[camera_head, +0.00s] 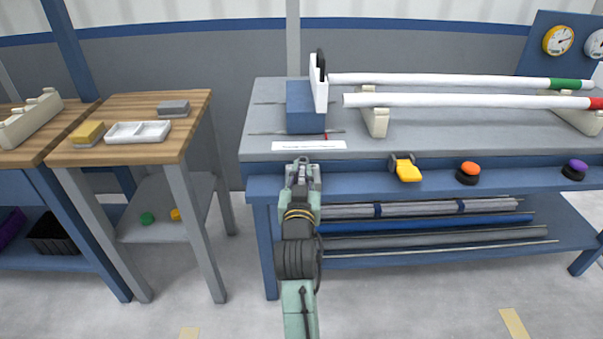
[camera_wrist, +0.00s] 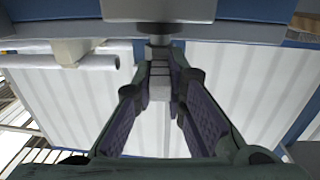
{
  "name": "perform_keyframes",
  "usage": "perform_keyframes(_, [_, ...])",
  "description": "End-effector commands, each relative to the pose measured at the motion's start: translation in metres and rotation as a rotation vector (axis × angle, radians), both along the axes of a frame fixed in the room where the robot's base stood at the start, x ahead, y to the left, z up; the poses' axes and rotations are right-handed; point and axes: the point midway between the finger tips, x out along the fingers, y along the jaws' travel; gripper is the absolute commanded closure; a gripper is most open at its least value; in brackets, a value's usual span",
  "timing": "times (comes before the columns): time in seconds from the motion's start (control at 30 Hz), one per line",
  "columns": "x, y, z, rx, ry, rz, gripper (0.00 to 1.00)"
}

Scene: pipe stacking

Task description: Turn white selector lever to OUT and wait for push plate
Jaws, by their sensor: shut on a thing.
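My gripper (camera_head: 302,172) is at the front edge of the grey-topped bench, just below a white label strip (camera_head: 309,145). In the wrist view its two fingers (camera_wrist: 160,80) close around the white selector lever (camera_wrist: 159,88), which hangs from a dark round mount (camera_wrist: 158,45) under the bench edge. In the head view the gripper hides the lever, and I cannot read its setting. A white upright plate (camera_head: 319,88), likely the push plate, with a dark top stands against a blue block (camera_head: 300,108) on the bench, near the left ends of the pipes.
Two white pipes, one green-banded (camera_head: 450,80) and one red-banded (camera_head: 460,101), lie on cream supports (camera_head: 376,122). A yellow control (camera_head: 406,170), an orange button (camera_head: 468,169) and a purple button (camera_head: 575,167) line the bench front. A wooden table (camera_head: 190,118) stands left.

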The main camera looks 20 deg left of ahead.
Motion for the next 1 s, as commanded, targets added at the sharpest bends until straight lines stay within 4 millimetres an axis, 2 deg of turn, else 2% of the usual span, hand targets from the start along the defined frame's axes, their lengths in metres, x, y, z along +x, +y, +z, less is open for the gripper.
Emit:
perform_keyframes(0.7, [0.017,-0.02,-0.005,-0.004,-0.005,0.553,1.0])
perform_keyframes(1.0, [0.024,-0.023,-0.002,-0.003,-0.004,0.724,1.0])
